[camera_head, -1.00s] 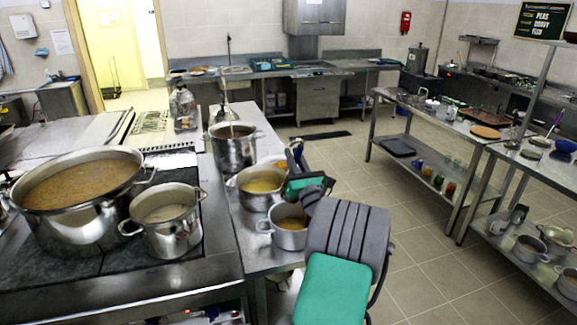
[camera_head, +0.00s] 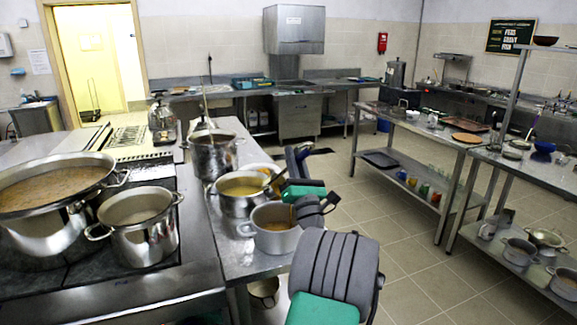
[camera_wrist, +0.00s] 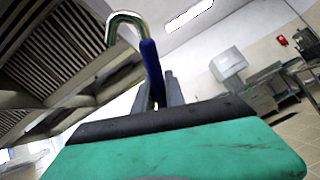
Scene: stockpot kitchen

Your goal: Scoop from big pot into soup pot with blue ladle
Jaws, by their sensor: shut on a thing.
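My gripper (camera_head: 292,160) is shut on the blue ladle handle (camera_wrist: 152,72), whose metal hook end (camera_wrist: 125,18) points up in the wrist view. In the head view the gripper is over the right side of a small pot (camera_head: 262,242) holding orange-brown soup. The ladle's bowl is not clearly visible. The big pot (camera_head: 45,235), full of brown soup, stands at the far left. I cannot tell which smaller pot is the soup pot: a pot with pale content (camera_head: 145,245) stands beside the big one, and a pot with yellow soup (camera_head: 238,205) stands on the counter.
A tall pot (camera_head: 212,160) with a utensil in it stands farther back on the steel counter (camera_head: 225,255). A metal kettle (camera_head: 162,122) is behind it. A steel table (camera_head: 440,132) with shelves stands on the right. The tiled floor (camera_head: 400,230) between is clear.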

